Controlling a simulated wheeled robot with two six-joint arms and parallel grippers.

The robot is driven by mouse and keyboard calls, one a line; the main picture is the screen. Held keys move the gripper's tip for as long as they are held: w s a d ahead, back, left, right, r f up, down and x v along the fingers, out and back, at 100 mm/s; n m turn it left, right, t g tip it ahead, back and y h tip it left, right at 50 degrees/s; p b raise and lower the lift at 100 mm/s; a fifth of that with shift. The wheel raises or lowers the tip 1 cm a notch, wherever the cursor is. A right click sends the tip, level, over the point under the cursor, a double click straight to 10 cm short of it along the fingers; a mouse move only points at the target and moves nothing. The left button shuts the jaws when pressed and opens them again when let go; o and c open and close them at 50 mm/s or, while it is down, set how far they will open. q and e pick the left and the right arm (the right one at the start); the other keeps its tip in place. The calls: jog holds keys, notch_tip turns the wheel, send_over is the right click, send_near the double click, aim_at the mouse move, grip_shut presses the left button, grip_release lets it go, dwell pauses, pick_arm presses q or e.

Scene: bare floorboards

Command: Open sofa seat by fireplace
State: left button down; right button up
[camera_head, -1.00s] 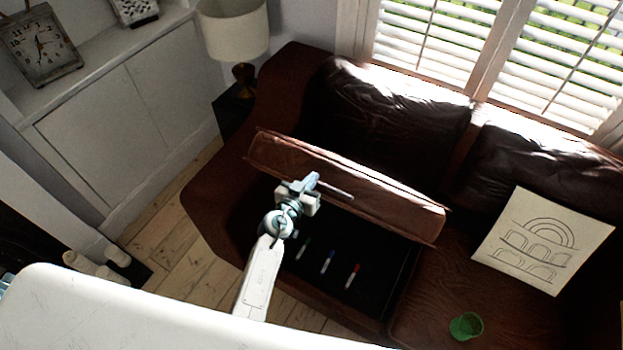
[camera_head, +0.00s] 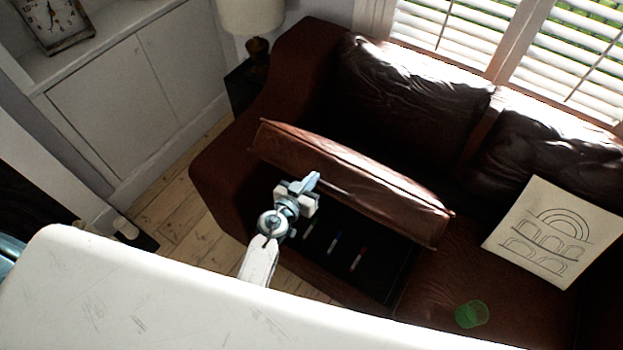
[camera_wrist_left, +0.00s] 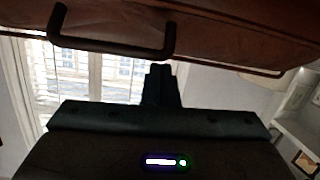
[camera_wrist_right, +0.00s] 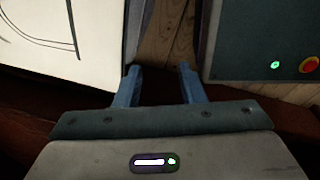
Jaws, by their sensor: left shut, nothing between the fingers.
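The brown leather sofa seat (camera_head: 350,182) is tilted up, raised off the sofa's left half. Below it is a dark open compartment (camera_head: 385,283) with three markers (camera_head: 335,242) inside. My left gripper (camera_head: 311,182) is shut and empty, at the raised seat's near side in the head view. In the left wrist view its closed fingers (camera_wrist_left: 160,84) are just below a dark bar handle (camera_wrist_left: 112,46) on the seat; I cannot tell whether they touch. My right gripper (camera_wrist_right: 160,82) is open and empty, seen only in its wrist view, near a white sheet with curved lines (camera_wrist_right: 60,40).
A sheet with drawn arches (camera_head: 553,232) and a green cup (camera_head: 472,314) are on the sofa's right side. A lamp (camera_head: 250,15) stands behind its left arm. White cabinets (camera_head: 120,95) line the left wall. Floorboards (camera_head: 180,215) show between cabinets and sofa.

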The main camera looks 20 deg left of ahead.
pick_arm(q)
jog(key=r+p+v, duration=0.2)
jog(key=p+v, duration=0.1)
jog(key=v, duration=0.6)
jog(key=shift+w, duration=0.2)
jog(key=shift+a, duration=0.1)
